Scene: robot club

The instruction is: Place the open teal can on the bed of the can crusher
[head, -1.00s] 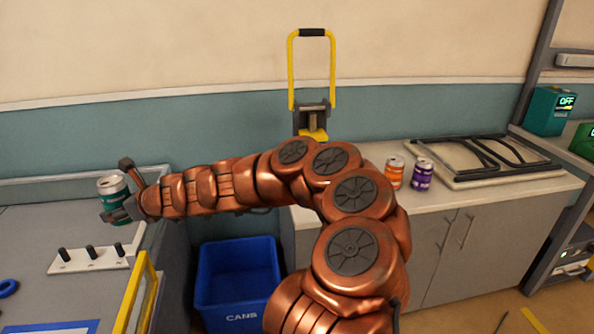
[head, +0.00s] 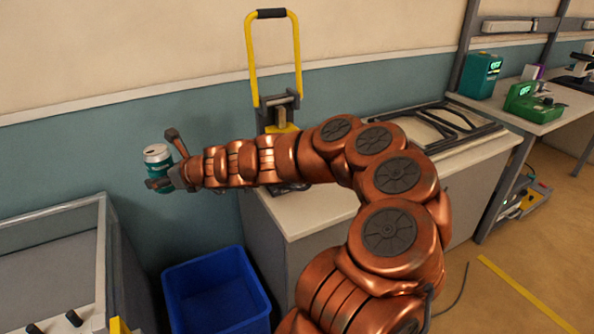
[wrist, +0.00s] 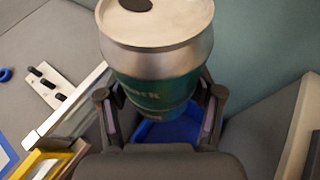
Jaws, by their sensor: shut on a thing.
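The teal can (head: 157,156) is upright in my gripper (head: 165,180), which is shut around its lower body. It is in the air left of the crusher, above the gap where the blue bin stands. In the wrist view the can (wrist: 155,60) shows its silver top with a dark opening, and the gripper fingers (wrist: 160,110) press its sides. The can crusher (head: 278,110), with a tall yellow handle frame raised, stands on the counter against the wall. My arm hides part of its base; a yellow part (head: 282,129) shows low on it.
A blue bin (head: 215,290) stands on the floor below the can. A grey-walled table (head: 50,250) is at the left. The crusher's counter (head: 305,213) is partly behind my arm, with a black frame (head: 440,125) on its right side.

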